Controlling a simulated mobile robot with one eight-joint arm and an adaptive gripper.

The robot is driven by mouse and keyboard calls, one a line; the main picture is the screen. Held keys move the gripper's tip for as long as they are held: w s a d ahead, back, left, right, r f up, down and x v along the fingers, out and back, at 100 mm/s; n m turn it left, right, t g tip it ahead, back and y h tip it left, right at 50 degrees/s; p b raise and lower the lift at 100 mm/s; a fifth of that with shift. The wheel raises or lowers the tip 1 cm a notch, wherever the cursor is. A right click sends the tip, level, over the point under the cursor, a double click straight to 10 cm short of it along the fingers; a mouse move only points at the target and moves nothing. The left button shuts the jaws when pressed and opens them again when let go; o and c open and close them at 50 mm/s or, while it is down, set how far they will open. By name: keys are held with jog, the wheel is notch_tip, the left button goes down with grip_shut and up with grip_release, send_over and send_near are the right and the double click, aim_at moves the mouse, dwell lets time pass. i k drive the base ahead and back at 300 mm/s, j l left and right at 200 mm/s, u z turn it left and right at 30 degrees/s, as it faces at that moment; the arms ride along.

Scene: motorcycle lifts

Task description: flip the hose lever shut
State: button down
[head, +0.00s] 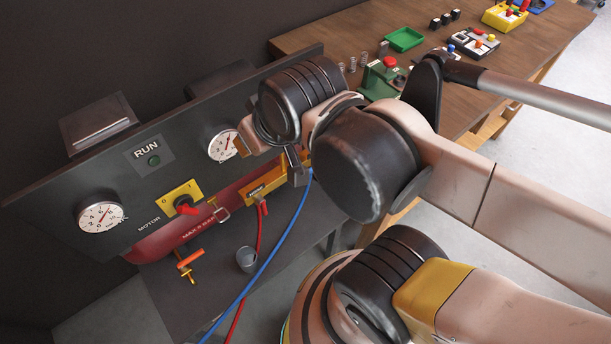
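A yellow manifold block (262,187) is fixed at the lower right of the dark panel. A red hose (259,235) hangs from it, with a small red lever-like part (263,207) at its top. A blue hose (268,255) runs up to the block's right part, where any lever is hidden behind my wrist and gripper. A dark finger of my gripper (293,167) points down close to the right part of the block. The second finger is not clear, so I cannot tell its opening or whether it touches anything.
The panel carries two gauges (101,217), a RUN lamp (153,160) and a yellow MOTOR switch (180,195). A red tank (150,243) with an orange-handled brass valve (190,262) sits below. A grey cup (247,259) stands near the hoses. A wooden bench (340,35) is behind.

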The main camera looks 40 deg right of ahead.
aim_at(263, 207)
jog(key=k+l+z, duration=0.15)
jog(key=k+l, duration=0.2)
jog(key=k+l+z, duration=0.15)
jog(key=k+l, duration=0.2)
jog(key=k+l+z, duration=0.2)
jog(key=l, duration=0.35)
jog(key=k, duration=0.1)
